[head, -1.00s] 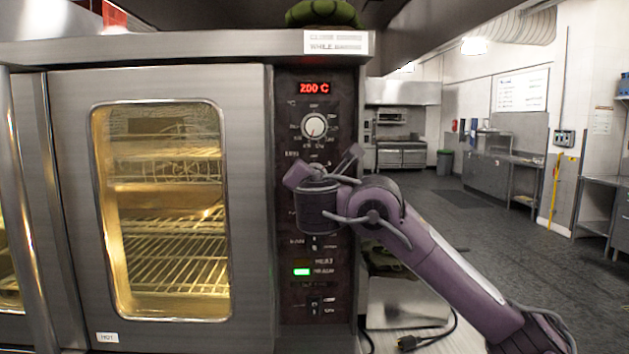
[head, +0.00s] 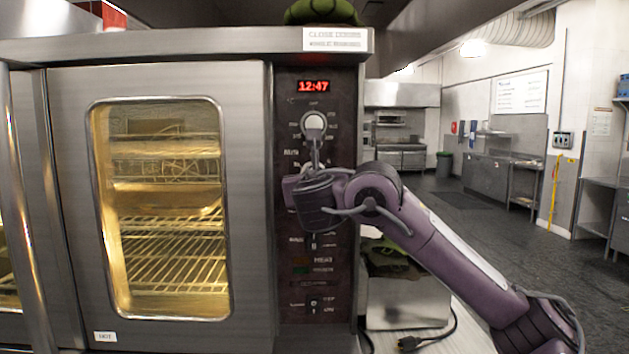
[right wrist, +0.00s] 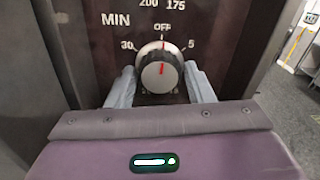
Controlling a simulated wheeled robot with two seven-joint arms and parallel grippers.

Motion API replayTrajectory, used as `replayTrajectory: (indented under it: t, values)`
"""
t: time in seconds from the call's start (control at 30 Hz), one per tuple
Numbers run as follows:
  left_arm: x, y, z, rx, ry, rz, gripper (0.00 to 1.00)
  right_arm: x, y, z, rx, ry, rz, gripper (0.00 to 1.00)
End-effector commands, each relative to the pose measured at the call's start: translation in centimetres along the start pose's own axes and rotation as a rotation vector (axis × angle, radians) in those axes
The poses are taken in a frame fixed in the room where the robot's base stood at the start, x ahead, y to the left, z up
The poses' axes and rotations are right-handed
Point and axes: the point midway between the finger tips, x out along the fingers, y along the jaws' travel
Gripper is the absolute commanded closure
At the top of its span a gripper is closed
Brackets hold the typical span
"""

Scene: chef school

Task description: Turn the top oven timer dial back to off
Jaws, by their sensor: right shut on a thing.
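The timer dial (right wrist: 160,72) is a dark round knob with a silver face, marked MIN, OFF, 5 and 30. In the right wrist view its red pointer points straight up at OFF. My right gripper (right wrist: 162,86) is shut on this dial, one finger on each side. In the head view my right gripper (head: 314,165) is against the oven's control panel (head: 343,110), just below the upper dial (head: 314,123), and hides the timer dial. My left gripper is not in view.
The red display (head: 314,86) reads 12:47. The oven door (head: 165,80) with its lit window is closed, left of the panel. A metal box (head: 405,307) and a black cord (head: 430,338) are at lower right. The kitchen floor beyond is open.

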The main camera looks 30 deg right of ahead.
Motion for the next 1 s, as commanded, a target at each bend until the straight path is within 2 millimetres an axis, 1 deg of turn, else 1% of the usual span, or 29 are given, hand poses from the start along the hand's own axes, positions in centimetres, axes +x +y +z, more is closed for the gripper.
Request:
replayTrajectory:
  t: [0.23,0.67,0.7,0.73,0.77,1.0]
  values:
    - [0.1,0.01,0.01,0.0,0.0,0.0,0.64,0.01,0.07,-0.08,-0.053,0.001,0.001,0.75]
    - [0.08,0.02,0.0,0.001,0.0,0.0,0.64,-0.02,0.01,0.06,-0.056,-0.001,0.001,0.75]
    - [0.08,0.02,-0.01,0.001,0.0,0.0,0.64,-0.02,0.0,0.07,-0.056,-0.001,0.001,0.47]
    - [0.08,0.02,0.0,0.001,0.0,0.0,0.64,-0.02,0.0,0.08,-0.056,-0.001,0.001,0.43]
    - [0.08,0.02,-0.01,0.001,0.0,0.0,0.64,-0.02,0.0,0.08,-0.056,-0.001,0.001,0.4]
    - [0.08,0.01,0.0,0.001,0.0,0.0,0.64,-0.03,-0.02,0.11,-0.055,-0.001,0.0,0.4]
